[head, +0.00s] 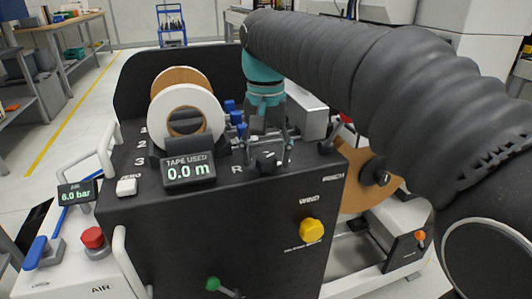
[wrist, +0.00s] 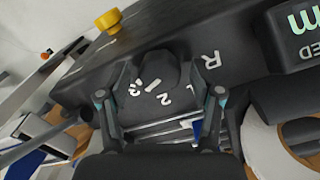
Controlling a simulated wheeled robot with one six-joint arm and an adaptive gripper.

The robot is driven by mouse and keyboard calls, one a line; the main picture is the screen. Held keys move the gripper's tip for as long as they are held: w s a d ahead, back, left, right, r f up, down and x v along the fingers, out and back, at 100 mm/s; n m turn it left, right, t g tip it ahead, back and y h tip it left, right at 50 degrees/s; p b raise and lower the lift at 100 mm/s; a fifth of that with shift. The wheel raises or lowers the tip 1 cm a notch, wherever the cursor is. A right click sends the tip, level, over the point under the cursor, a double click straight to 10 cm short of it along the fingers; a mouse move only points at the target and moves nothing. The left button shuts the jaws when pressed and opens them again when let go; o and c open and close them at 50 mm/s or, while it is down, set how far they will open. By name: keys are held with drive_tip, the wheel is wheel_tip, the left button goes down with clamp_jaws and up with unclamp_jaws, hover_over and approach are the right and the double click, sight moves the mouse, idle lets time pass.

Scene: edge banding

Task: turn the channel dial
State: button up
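The channel dial (head: 268,162) is a small black knob on the top edge of the dark machine, with a letter R beside it. In the wrist view the dial (wrist: 158,68) lies between my fingers, with a white line and the numerals 3 and 2 near it. The line lies between these numerals. My gripper (head: 267,146) is over the dial from above and behind. In the wrist view my gripper (wrist: 160,90) is open, one finger on each side of the dial with gaps. Contact cannot be seen.
A tape-used display (head: 188,170) reads 0.0 m, left of the dial. A white tape roll (head: 187,118) stands behind it. A yellow WIND knob (head: 312,230) and a green-tipped lever (head: 213,284) are on the front face. A red button (head: 93,238) is at lower left.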

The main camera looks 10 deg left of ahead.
sight(266, 157)
drive_tip(key=shift+r, duration=0.1)
wheel_tip(266, 157, up, 12)
idle(0.8)
drive_tip(key=s+d+f+t, duration=0.1)
drive_tip(key=s+d+f, duration=0.2)
drive_tip(key=d+f, duration=0.35)
drive_tip(key=s+d+f+m+t, duration=0.1)
drive_tip(key=s+d+f+t, duration=0.15)
drive_tip(key=d, duration=0.65)
drive_tip(key=s+d+f+t, duration=0.1)
drive_tip(key=s+d+f, duration=0.35)
drive_tip(key=d, duration=0.25)
drive_tip(key=s+d+f+t, duration=0.1)
drive_tip(key=s+d+f, duration=0.4)
drive_tip(key=f, duration=0.5)
drive_tip(key=shift+s+f+m, duration=0.2)
drive_tip(key=shift+f+m, duration=0.1)
drive_tip(key=shift+f, duration=0.05)
